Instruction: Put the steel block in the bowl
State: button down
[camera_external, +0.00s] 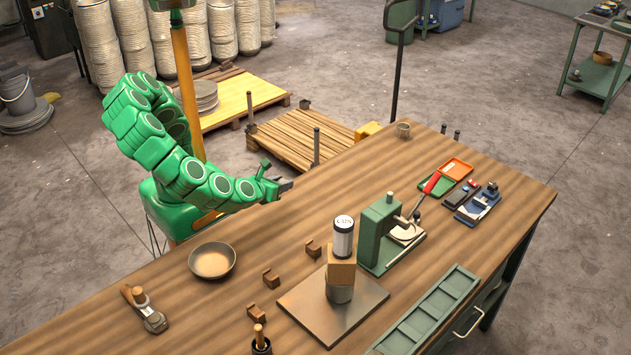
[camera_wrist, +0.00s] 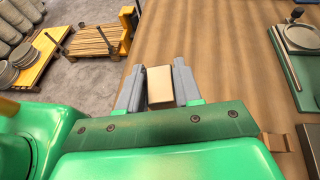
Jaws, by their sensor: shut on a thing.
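My gripper (camera_wrist: 158,86) is shut on a small box-shaped block (camera_wrist: 160,85), which looks pale tan in the wrist view and which I take for the steel block. Its grey fingers press on the block's left and right sides. In the external view my gripper (camera_external: 284,186) is over the table's far left edge, and the block is too small there to make out. The shallow brown-grey bowl (camera_external: 212,260) stands upright on the table, nearer the camera and to the left of my gripper. It looks empty and is outside the wrist view.
A metal plate (camera_external: 299,301) bears a stack with a tan cube (camera_external: 341,268) and a white-labelled can (camera_external: 343,238). Small brown notched blocks (camera_external: 271,278) lie between bowl and plate. A green press (camera_external: 377,233) stands behind. The wood between gripper and bowl is clear.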

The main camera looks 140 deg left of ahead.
jog(key=s+d+r+m+t, duration=0.1)
jog(key=s+d+m+t, duration=0.2)
jog(key=d, duration=0.6)
jog(key=s+d+r+m+t, duration=0.2)
jog(key=s+d, duration=0.3)
jog(key=d, duration=0.4)
jog(key=s+d+r+m+t, duration=0.1)
jog(key=s+d+m+t, duration=0.2)
jog(key=d, duration=0.6)
jog(key=n, duration=0.1)
send_over(205, 270)
jog(key=shift+h, duration=0.4)
jog(key=f, duration=0.9)
jog(key=shift+s+a, duration=0.2)
jog(key=shift+s, duration=0.2)
jog(key=shift+w+d+f, duration=0.15)
jog(key=shift+w+f, duration=0.25)
jog(key=shift+f, duration=1.65)
jog(key=shift+f, duration=0.55)
jog(key=c, duration=0.8)
grip_release()
